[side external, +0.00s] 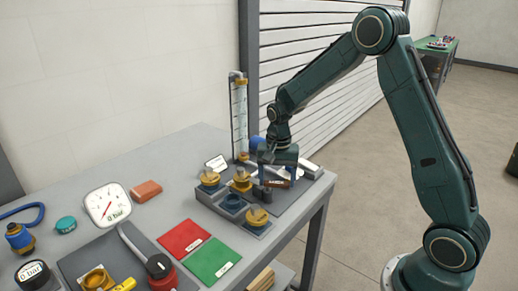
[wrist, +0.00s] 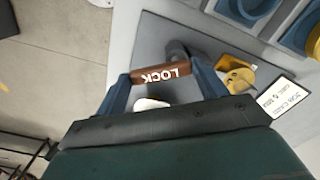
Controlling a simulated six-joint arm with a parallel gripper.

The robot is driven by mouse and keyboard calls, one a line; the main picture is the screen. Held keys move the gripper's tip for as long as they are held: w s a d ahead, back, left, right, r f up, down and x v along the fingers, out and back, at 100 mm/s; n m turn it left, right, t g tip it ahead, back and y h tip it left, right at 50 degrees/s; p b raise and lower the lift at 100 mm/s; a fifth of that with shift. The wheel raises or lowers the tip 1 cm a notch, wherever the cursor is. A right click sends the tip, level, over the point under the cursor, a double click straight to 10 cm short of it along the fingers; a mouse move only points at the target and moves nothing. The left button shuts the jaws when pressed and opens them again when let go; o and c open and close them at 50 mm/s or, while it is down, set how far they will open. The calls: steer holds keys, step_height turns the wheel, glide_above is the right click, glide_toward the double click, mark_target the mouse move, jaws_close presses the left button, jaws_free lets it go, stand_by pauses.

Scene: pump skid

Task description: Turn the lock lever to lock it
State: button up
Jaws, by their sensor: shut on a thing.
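The lock lever (wrist: 161,74) is a brown bar marked LOCK in white, lying across the wrist view between the two blue fingers of my gripper (wrist: 163,80). My gripper is shut on it, one finger at each end of the bar. In the side view, the lever (side external: 279,184) shows as a small brown bar under my gripper (side external: 277,176), at the right part of the grey fixture. A dark round post (wrist: 178,50) stands behind the lever in the wrist view. The lever's mount is partly hidden, and I cannot tell its exact turn angle.
A yellow part (wrist: 235,73) and a white label card (wrist: 283,97) lie close to the right finger. A tray (side external: 228,208) with blue sockets and yellow-capped parts is left of the lever. A clear graduated column (side external: 238,118) stands behind. Red (side external: 184,238) and green (side external: 215,258) mats lie in front.

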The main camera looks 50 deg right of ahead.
steer(key=m, duration=0.3)
steer(key=a+m, duration=0.1)
steer(key=m, duration=0.2)
steer(key=shift+s+a, duration=0.1)
steer(key=shift+m, duration=0.3)
steer(key=o, duration=1)
step_height(320, 180, up, 14)
steer(key=shift+f, duration=0.1)
stand_by(0.4)
